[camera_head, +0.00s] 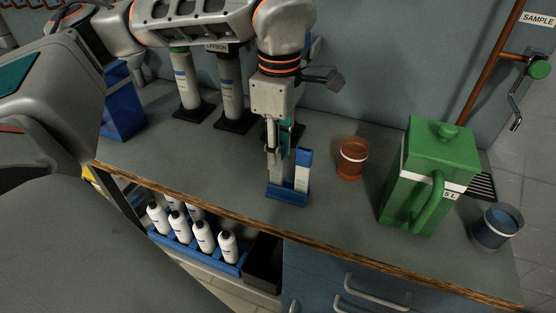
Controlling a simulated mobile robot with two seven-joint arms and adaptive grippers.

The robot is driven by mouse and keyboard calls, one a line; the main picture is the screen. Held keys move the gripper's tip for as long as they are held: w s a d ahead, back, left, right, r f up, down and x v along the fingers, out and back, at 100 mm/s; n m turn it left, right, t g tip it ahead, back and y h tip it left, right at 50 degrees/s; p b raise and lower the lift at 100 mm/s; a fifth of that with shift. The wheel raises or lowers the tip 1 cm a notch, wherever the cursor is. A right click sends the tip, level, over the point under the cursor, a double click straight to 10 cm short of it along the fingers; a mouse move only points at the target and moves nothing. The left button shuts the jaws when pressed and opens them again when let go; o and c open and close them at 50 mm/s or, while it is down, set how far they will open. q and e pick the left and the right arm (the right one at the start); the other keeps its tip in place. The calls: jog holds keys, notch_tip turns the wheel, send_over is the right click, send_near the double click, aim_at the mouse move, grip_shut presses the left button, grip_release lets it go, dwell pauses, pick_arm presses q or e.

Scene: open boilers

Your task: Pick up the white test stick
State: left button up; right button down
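A small blue holder (289,194) stands on the worktop near its front edge. A pale upright piece with a blue top (304,166) rises from its right side. A second pale upright piece (275,175) rises from its left side, partly hidden by the gripper; I cannot tell for sure which is the white test stick. My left gripper (273,149) points down directly over the left side of the holder, its fingertips at the left piece. I cannot tell whether the fingers are closed on it. My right gripper is not in view.
An orange-brown cup (352,158), a green 5 L jug (431,175) and a dark blue cup (496,228) stand to the right. Labelled cylinders (186,86) stand behind. White bottles (202,236) sit in a blue crate below the worktop (222,165).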

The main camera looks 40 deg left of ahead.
pick_arm(q)
notch_tip(320, 180, down, 6)
jog(key=shift+s+d+r+b, duration=0.1)
jog(key=shift+r+b, duration=0.15)
jog(key=shift+b, duration=0.1)
grip_shut()
